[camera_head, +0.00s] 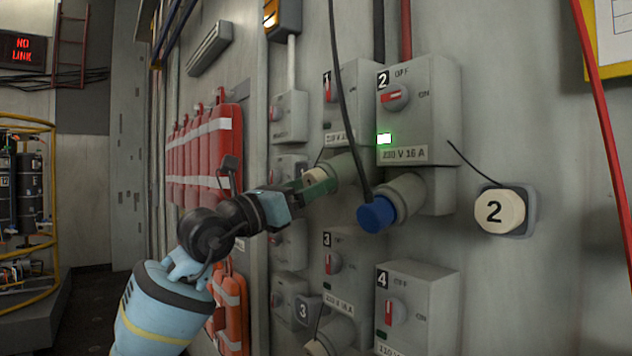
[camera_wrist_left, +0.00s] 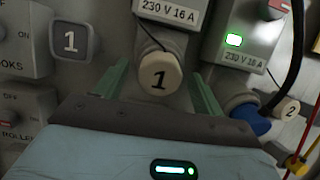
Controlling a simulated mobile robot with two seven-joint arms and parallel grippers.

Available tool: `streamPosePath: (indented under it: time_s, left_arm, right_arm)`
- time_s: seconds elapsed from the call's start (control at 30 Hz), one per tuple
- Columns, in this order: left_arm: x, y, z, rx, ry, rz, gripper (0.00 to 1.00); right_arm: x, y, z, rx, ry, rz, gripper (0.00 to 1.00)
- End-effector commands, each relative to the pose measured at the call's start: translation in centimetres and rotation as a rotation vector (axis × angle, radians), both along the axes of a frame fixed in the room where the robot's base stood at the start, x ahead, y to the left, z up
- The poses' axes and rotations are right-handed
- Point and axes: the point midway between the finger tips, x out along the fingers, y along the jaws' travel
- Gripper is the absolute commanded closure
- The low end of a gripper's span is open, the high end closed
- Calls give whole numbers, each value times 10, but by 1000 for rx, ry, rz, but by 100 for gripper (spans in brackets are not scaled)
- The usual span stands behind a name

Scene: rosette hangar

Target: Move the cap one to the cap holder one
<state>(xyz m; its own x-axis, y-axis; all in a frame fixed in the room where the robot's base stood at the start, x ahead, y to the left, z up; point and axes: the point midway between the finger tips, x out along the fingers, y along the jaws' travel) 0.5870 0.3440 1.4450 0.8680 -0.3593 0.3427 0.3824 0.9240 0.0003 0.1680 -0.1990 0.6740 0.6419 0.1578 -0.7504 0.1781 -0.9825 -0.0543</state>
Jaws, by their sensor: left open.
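Cap one (camera_wrist_left: 160,78) is a beige round cap marked "1", seated on the end of the socket below the 230 V 16 A box, with a thin cord going up. It also shows partly in the head view (camera_head: 315,176). Cap holder one (camera_wrist_left: 70,42) is a grey square plate marked "1" on the wall, left of the cap in the wrist view; I cannot make it out in the head view. My left gripper (camera_head: 308,190) is open, its green fingers on either side of the cap in the wrist view (camera_wrist_left: 160,74). Whether they touch it is unclear.
A blue plug (camera_head: 376,214) with a black cable sits in socket two, close right of the gripper. Cap two (camera_head: 499,211) sits on its holder further right. Switch boxes three (camera_head: 346,262) and four (camera_head: 415,303) are below. A red cable (camera_head: 604,120) hangs at right.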

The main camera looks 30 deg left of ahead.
Motion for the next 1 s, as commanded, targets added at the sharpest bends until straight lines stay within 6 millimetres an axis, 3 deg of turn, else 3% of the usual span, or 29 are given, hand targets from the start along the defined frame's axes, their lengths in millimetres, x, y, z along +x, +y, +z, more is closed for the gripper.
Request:
streamPosePath:
  time_s: [0.97, 1.0]
  left_arm:
    - [0, 0, -1, 0, 1, 0, 31]
    - [0, 0, -1, 0, 1, 0, 36]
  right_arm:
    - [2, -1, 3, -2, -5, 3, 64]
    - [1, -1, 3, -2, -5, 4, 64]
